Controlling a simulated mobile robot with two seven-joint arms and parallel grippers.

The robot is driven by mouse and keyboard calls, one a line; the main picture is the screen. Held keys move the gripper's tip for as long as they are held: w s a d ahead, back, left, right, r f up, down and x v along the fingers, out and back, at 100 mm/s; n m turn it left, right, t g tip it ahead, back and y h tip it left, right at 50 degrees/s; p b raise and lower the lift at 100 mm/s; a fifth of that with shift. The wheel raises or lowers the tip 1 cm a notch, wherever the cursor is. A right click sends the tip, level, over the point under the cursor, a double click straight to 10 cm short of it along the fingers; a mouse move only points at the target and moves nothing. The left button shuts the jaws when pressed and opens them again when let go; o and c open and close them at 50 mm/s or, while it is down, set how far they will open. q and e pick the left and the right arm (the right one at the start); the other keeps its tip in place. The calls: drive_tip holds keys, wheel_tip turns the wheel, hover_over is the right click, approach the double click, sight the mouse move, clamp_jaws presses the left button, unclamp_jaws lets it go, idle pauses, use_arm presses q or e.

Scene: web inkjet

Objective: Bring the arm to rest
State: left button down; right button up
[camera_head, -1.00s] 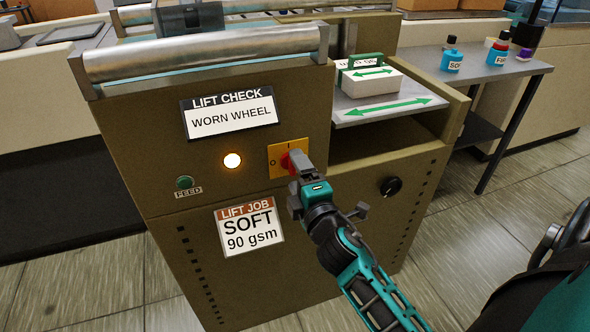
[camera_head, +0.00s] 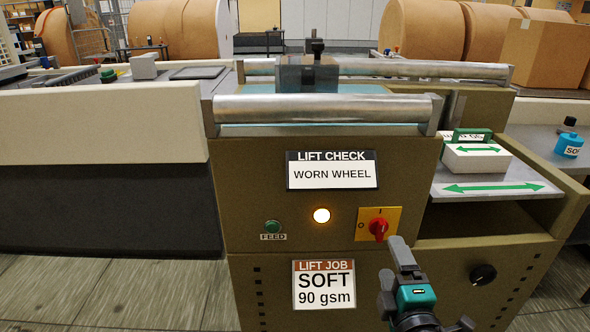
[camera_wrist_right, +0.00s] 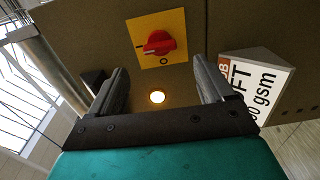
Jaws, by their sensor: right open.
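My right gripper (camera_head: 392,263) is open and empty in front of the brown machine panel (camera_head: 250,170). In the head view it shows just below and right of a red rotary switch (camera_head: 378,229) on a yellow plate (camera_head: 396,214). In the right wrist view, open room shows between the two fingers (camera_wrist_right: 161,75), and the red switch (camera_wrist_right: 159,42) stands beyond their tips, apart from them. My left gripper is not in view.
A lit lamp (camera_head: 321,215), a green FEED button (camera_head: 273,227), a black knob (camera_head: 483,275) and a SOFT 90 gsm sign (camera_head: 324,285) are on the panel. A tray (camera_head: 510,189) at right holds a white block (camera_head: 478,160). Grey floor (camera_head: 130,290) lies open at left.

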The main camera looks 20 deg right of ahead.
drive_tip(key=s+a+f+m+g+y, duration=0.3)
drive_tip(key=s+a+f+m+y, duration=0.15)
drive_tip(key=a+f+m, duration=0.2)
drive_tip(key=s+a+f+m+g+y, duration=0.35)
drive_tip(key=s+a+f+m, duration=0.2)
drive_tip(key=a+f, duration=0.2)
use_arm(q)
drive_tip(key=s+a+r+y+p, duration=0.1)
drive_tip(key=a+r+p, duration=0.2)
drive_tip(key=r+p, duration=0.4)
drive_tip(key=p, duration=0.5)
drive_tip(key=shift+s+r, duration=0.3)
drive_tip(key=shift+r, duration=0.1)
use_arm(e)
drive_tip(key=d+r+h, duration=0.2)
drive_tip(key=d+r, duration=0.1)
drive_tip(key=r, duration=0.4)
drive_tip(key=shift+s+d+m, duration=0.15)
drive_tip(key=shift+s+m, duration=0.15)
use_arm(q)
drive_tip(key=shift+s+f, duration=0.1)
use_arm(e)
drive_tip(key=shift+r, duration=0.1)
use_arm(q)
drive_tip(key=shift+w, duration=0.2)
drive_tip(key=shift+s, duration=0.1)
use_arm(e)
drive_tip(key=shift+c, duration=0.2)
